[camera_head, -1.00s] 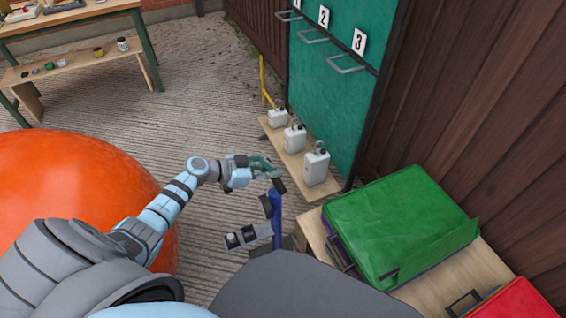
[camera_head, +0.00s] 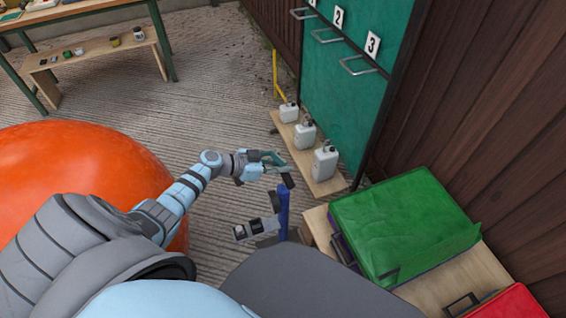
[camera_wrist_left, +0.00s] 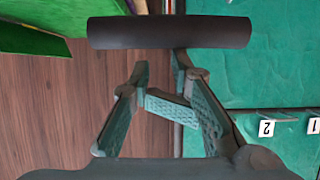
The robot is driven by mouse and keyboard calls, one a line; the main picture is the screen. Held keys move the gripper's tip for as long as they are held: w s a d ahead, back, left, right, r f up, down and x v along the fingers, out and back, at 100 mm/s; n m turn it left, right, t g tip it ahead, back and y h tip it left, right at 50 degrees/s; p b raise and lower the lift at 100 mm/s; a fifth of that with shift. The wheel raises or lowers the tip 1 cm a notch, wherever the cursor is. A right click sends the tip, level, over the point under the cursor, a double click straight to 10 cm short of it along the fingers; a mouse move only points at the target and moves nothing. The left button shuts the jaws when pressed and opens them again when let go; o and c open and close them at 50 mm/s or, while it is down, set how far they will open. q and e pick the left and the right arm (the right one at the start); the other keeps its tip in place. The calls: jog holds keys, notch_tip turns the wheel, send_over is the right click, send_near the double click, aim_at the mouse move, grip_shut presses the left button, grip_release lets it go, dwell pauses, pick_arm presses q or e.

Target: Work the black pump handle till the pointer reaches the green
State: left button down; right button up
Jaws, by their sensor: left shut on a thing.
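The pump (camera_head: 284,212) is a blue upright column with dark parts, below the middle of the head view. Its black handle (camera_head: 289,181) is at the top, and it fills the top of the left wrist view as a dark horizontal bar (camera_wrist_left: 170,33). My left gripper (camera_head: 280,164) is at this handle, its teal-padded fingers (camera_wrist_left: 160,70) reaching up to the bar and shut on it. A grey boxy part (camera_head: 257,228) sits beside the column. I cannot make out a pointer or a green zone. My right gripper is not in view.
White jugs (camera_head: 325,162) stand on a low plank right of the gripper, before a green board (camera_head: 345,110) with numbered hooks. A green case (camera_head: 405,225) lies on a wooden bench at right. A large orange ball (camera_head: 80,180) is at left, close to my arm.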

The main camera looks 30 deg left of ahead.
pick_arm(q)
jog(key=p+v, duration=0.2)
jog(key=v, duration=0.7)
jog(key=shift+s+a, duration=0.15)
jog(key=shift+s, duration=0.1)
jog(key=shift+f, duration=0.2)
